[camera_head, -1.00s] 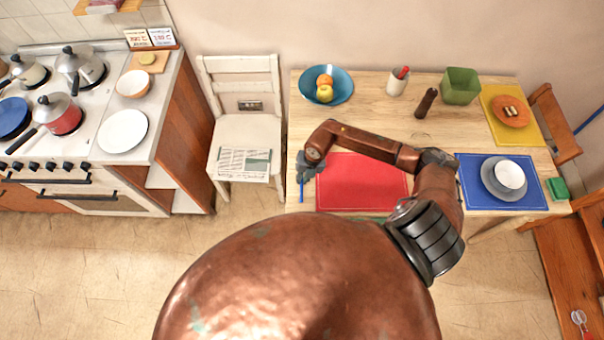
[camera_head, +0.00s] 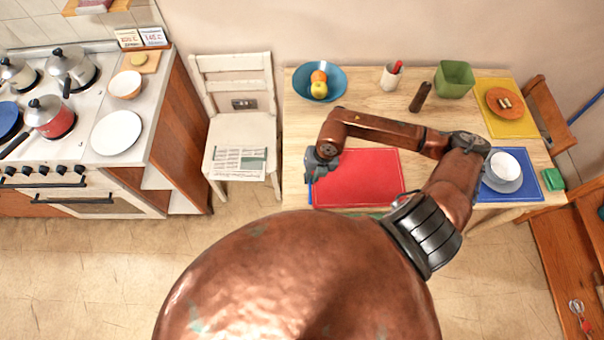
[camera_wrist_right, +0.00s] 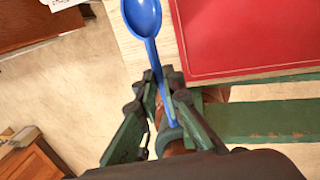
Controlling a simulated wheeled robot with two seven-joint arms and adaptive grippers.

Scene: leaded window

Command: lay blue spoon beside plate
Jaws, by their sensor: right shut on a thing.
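My right gripper (camera_head: 320,165) is at the left edge of the red mat (camera_head: 362,180). In the right wrist view my right gripper (camera_wrist_right: 163,100) is shut on the handle of the blue spoon (camera_wrist_right: 143,18). The spoon's bowl points away from the fingers, over the pale wooden strip beside the red mat. Whether it touches the table is unclear. In the head view only a thin blue sliver of the spoon (camera_head: 310,192) shows. A grey-blue plate (camera_head: 490,182) with a white bowl (camera_head: 505,164) on it sits on the blue mat (camera_head: 528,188). My left gripper is out of view.
The red mat shows no plate. The table (camera_head: 368,100) also holds a fruit bowl (camera_head: 337,88), a white cup (camera_head: 391,78), a dark mill (camera_head: 420,97), a green container (camera_head: 454,78) and an orange plate (camera_head: 496,108). A white chair (camera_head: 240,130) stands left of the table.

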